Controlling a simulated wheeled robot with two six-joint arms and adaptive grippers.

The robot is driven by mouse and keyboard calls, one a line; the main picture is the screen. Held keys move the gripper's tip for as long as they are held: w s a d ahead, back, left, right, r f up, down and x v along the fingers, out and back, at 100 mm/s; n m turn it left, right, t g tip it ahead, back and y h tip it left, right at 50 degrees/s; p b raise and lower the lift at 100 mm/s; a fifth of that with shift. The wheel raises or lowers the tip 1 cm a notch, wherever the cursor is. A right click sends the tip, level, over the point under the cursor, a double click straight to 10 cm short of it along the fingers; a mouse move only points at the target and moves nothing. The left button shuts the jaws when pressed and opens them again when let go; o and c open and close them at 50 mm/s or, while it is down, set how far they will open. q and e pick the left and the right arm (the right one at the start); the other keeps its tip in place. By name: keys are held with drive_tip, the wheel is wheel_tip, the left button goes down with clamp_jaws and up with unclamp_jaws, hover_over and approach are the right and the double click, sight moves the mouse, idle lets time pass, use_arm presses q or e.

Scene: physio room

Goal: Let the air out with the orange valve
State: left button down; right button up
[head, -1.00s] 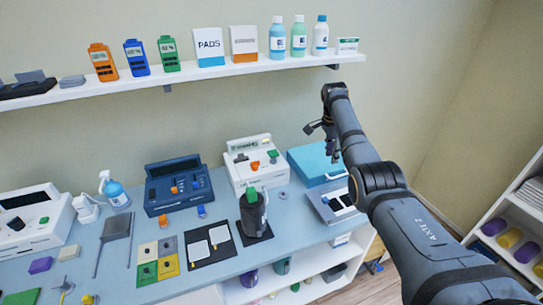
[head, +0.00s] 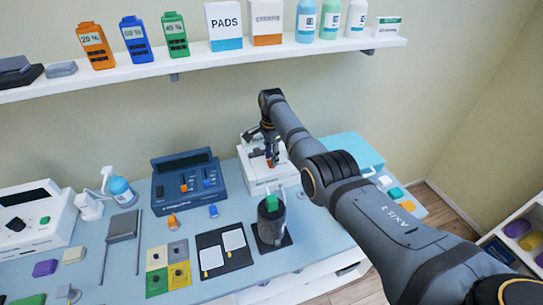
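The white device (head: 262,180) stands at the back of the table, right of the blue control box. Its face, where an orange part and a green part showed earlier, is now largely covered by my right gripper (head: 265,147). I cannot clearly make out the orange valve behind the fingers. The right gripper points down in front of the device's upper part. Whether it touches anything, and how far its fingers are apart, is too small to tell. My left gripper is out of view.
A dark cylinder with a green top (head: 270,222) stands on a black mat in front of the device. The blue control box (head: 187,183) is to the left. A teal box (head: 355,150) lies behind my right arm. A wall shelf (head: 200,66) runs above.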

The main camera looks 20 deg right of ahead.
drive_tip(key=shift+d+f, duration=0.1)
drive_tip(key=shift+f, duration=0.15)
drive_tip(key=shift+s, duration=0.2)
drive_tip(key=shift+s+r, duration=0.1)
drive_tip(key=shift+c, duration=1.3)
clamp_jaws()
drive_tip(key=shift+n, duration=0.5)
drive_tip(key=n, duration=0.4)
drive_tip(key=shift+p, duration=0.4)
drive_tip(key=n, duration=0.3)
drive_tip(key=shift+n, duration=0.4)
drive_tip(key=n, duration=0.3)
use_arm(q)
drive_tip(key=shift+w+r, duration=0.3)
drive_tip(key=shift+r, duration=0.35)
use_arm(e)
drive_tip(key=shift+w+n, duration=0.2)
drive_tip(key=shift+n, duration=1.9)
